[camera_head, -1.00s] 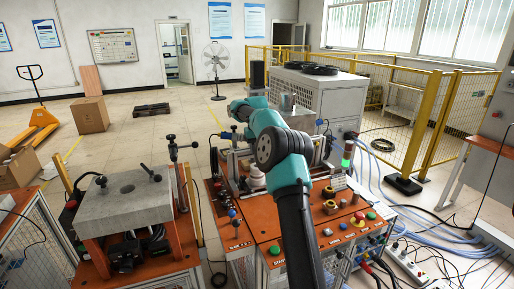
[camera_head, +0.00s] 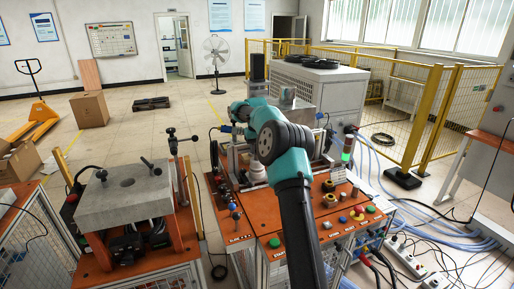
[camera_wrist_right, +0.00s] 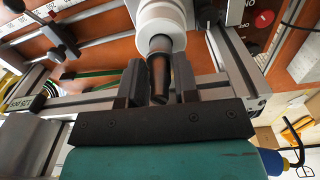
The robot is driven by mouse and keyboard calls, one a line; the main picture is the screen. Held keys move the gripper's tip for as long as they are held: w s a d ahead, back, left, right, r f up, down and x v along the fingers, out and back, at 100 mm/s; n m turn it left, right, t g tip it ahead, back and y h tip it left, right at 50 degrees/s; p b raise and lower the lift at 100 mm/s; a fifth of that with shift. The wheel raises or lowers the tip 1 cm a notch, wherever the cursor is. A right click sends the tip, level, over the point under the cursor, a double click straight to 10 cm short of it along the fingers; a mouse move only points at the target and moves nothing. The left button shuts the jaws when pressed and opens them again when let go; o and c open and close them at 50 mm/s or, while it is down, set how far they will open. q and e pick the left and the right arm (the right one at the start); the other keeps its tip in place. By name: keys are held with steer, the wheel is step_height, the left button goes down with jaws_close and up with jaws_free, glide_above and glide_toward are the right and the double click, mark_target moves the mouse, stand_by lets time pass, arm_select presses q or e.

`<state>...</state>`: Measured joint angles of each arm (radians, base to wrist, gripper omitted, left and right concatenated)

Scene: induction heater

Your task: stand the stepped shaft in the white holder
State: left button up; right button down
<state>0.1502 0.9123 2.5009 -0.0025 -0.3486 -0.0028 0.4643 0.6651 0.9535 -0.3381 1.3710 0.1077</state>
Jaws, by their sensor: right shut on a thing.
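The stepped shaft (camera_wrist_right: 159,68) is a dark, narrow metal piece in the right wrist view. It lies between the two black fingers of my right gripper (camera_wrist_right: 158,82), which is shut on it. The shaft's far end meets the white holder (camera_wrist_right: 161,22), a round white piece with a ring-like face. I cannot tell how deep the shaft sits in it. In the head view a white round part, seemingly the holder (camera_head: 257,171), shows beside my right arm, which hides the shaft and fingers. My left gripper is not in view.
The holder stands within an aluminium frame (camera_wrist_right: 236,62) on the orange bench (camera_head: 262,226) with buttons and knobs. A grey block on a stand (camera_head: 128,193) is at the left. A signal lamp (camera_head: 347,149) stands right of my arm.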

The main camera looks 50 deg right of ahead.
steer(key=shift+f, duration=0.6)
steer(key=shift+f, duration=0.2)
steer(key=c, duration=0.8)
jaws_free()
